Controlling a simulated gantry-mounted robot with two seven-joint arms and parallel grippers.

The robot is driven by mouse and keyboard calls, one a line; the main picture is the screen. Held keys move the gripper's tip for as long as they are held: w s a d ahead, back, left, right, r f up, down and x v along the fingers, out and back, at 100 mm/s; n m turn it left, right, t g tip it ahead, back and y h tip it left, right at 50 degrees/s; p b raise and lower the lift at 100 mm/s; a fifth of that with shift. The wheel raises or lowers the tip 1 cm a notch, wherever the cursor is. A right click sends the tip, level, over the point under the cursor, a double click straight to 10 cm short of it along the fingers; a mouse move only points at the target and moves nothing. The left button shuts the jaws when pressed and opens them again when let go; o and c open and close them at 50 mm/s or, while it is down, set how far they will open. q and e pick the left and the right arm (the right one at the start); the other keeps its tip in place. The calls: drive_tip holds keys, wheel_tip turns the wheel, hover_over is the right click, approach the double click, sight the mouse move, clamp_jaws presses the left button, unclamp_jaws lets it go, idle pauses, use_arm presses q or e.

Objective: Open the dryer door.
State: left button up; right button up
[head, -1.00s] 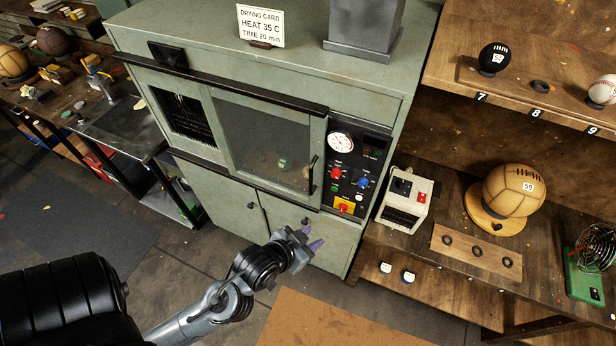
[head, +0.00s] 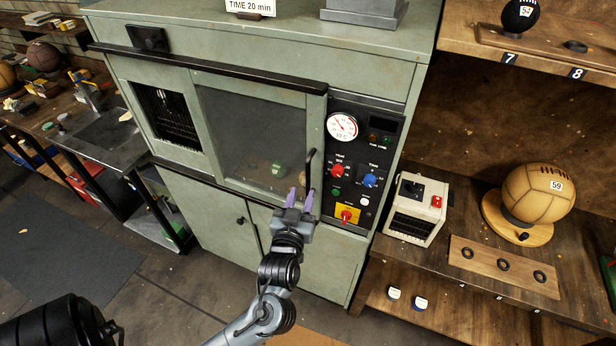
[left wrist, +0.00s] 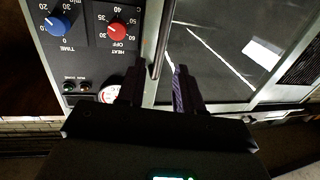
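The dryer (head: 160,75) is a green cabinet with a sliding-looking glazed door (head: 240,130) in its front. A dark vertical handle (head: 310,170) is on the door's right edge; the door is shut. My left gripper (head: 300,197), with purple fingertips, is open just below and in front of the handle. In the left wrist view, my left gripper (left wrist: 158,88) has its fingers apart, with the handle (left wrist: 161,40) lined up between them; contact cannot be told. A small green object (head: 278,170) shows behind the glass. My right gripper is not in view.
A control panel (head: 358,150) with a gauge, red and blue knobs and a yellow-backed red switch is right of the door. A white box device (head: 415,209) and a tan ball (head: 539,193) stand on the right bench. A metal-topped worktable (head: 105,133) is at left.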

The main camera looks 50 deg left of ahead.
sight(308, 177)
use_arm(q)
drive_tip(key=x, duration=0.8)
drive_tip(key=shift+w+a, duration=0.1)
drive_tip(key=shift+a, duration=0.05)
drive_tip(key=shift+c, duration=0.5)
clamp_jaws()
